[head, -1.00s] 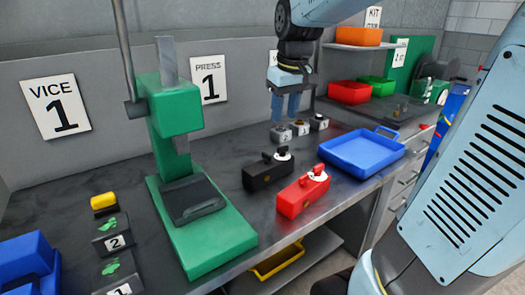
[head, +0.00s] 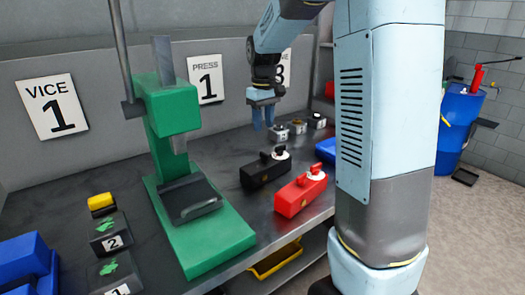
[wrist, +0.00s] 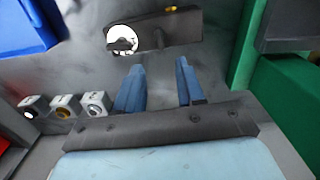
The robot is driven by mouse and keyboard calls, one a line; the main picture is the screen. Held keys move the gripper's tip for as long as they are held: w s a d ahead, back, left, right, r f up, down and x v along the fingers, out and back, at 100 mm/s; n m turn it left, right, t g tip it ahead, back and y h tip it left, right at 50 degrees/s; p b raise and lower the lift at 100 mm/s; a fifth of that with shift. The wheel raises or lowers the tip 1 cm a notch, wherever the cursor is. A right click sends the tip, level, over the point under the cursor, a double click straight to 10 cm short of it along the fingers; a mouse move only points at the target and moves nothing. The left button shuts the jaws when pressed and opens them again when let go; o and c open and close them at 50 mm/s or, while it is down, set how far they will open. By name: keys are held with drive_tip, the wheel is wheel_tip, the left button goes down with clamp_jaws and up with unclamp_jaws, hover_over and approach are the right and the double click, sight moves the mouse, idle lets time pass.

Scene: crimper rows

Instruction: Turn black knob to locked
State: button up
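The black box (head: 264,173) lies on the bench, with a white round dial and a dark knob (head: 281,151) on its top right end. In the wrist view the black box (wrist: 172,32) is at the top, and its knob (wrist: 121,44) sits on the white dial left of my fingers. My gripper (head: 263,124) hangs above the bench behind the black box, fingers pointing down. In the wrist view my gripper (wrist: 159,72) has its two blue fingers apart with nothing between them. The knob's exact setting is too small to read.
A red box (head: 300,194) with a similar dial stands right of the black one. The green press (head: 205,225) is to the left. Several small grey blocks with knobs (head: 298,127) stand behind. A blue tray (head: 326,150) is partly hidden by my arm.

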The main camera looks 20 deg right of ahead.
sight(263, 153)
wheel_tip(263, 153, down, 10)
drive_tip(key=shift+f, duration=0.15)
idle(0.3)
drive_tip(key=shift+c, duration=0.4)
clamp_jaws()
